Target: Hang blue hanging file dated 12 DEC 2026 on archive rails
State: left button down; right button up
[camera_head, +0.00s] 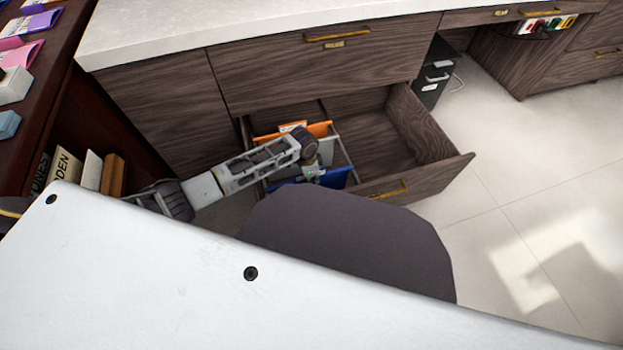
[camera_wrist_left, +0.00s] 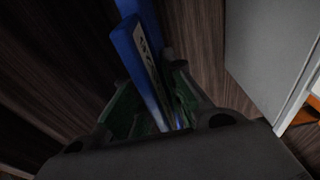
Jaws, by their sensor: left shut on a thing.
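The blue hanging file (camera_head: 335,178) is low at the front of the open drawer (camera_head: 430,170). In the left wrist view the blue file (camera_wrist_left: 145,60) stands between my fingers, with a pale label whose writing I cannot read. My left gripper (camera_head: 313,173) is shut on it; its fingers also show in the left wrist view (camera_wrist_left: 160,105). The archive rails (camera_head: 345,155) run along the drawer's left part. I cannot tell whether the file's hooks rest on them. My right gripper is not in view.
A white countertop (camera_head: 250,25) lies above the drawer. A dark shelf at the left holds coloured folders (camera_head: 22,52) and books (camera_head: 68,168). The right half of the drawer is empty. A black cabinet (camera_head: 435,75) stands at the back right, and the floor (camera_head: 530,190) at right is clear.

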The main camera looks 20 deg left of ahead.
pick_arm(q)
jog(key=shift+f, duration=0.1)
jog(key=c, duration=1.5)
grip_release()
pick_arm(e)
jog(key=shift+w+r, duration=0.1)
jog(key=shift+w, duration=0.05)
